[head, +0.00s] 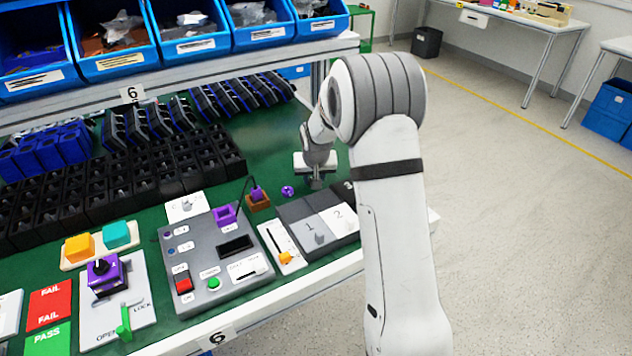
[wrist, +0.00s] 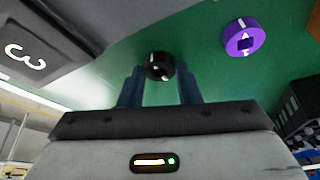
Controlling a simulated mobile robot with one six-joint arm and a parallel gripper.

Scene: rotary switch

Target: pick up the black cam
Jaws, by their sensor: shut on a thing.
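The black cam (wrist: 158,66) is a small dark round piece with a white mark on its face. It shows in the wrist view between the two fingertips of my gripper (wrist: 160,80), which is shut on it. Green table surface lies behind it; I cannot tell whether the cam still touches the table. In the head view my gripper (head: 315,180) is over the green table beyond the numbered grey tray, and the arm and gripper body hide the cam there.
A purple cam (wrist: 243,38) lies on the table near my gripper, also seen in the head view (head: 287,190). The numbered tray (head: 296,211) and a grey switch panel (head: 190,285) stand nearby. Black bins (head: 150,175) line the back left.

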